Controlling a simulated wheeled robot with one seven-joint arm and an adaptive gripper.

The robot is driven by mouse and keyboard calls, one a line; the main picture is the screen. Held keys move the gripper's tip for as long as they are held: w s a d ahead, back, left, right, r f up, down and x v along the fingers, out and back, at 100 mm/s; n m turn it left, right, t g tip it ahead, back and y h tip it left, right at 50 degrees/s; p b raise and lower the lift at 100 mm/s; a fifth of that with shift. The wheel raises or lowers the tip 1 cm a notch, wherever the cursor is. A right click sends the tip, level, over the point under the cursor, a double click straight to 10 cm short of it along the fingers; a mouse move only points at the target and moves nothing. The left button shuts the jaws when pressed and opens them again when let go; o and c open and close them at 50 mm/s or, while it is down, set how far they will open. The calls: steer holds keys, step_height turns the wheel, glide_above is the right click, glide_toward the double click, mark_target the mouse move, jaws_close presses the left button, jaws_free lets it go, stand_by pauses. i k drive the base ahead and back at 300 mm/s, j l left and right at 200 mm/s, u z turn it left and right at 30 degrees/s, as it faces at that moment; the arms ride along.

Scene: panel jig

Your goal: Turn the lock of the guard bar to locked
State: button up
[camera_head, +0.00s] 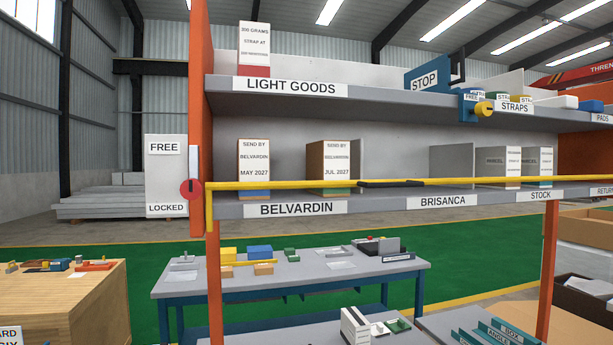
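The yellow guard bar (290,184) runs level across the front of the lower shelf, with a black section (392,183) near its middle. At its left end is the lock, a round red knob (190,189) beside the orange post. A pale upright piece (194,162) extends above the knob, on the side of the word FREE; I cannot tell for sure that it is the lock's handle. Left of it, a white plate (166,180) reads FREE at the top and LOCKED at the bottom. My gripper is not in view.
The orange post (202,80) stands close to the lock. Labelled boxes, including a brown one (328,165), stand behind the bar. A blue bracket with a yellow knob (484,108) sits on the upper shelf's edge. A grey workbench (340,282) and wooden bench (75,280) are below.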

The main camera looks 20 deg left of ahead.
mark_target(190, 189)
steer(key=u, duration=1.45)
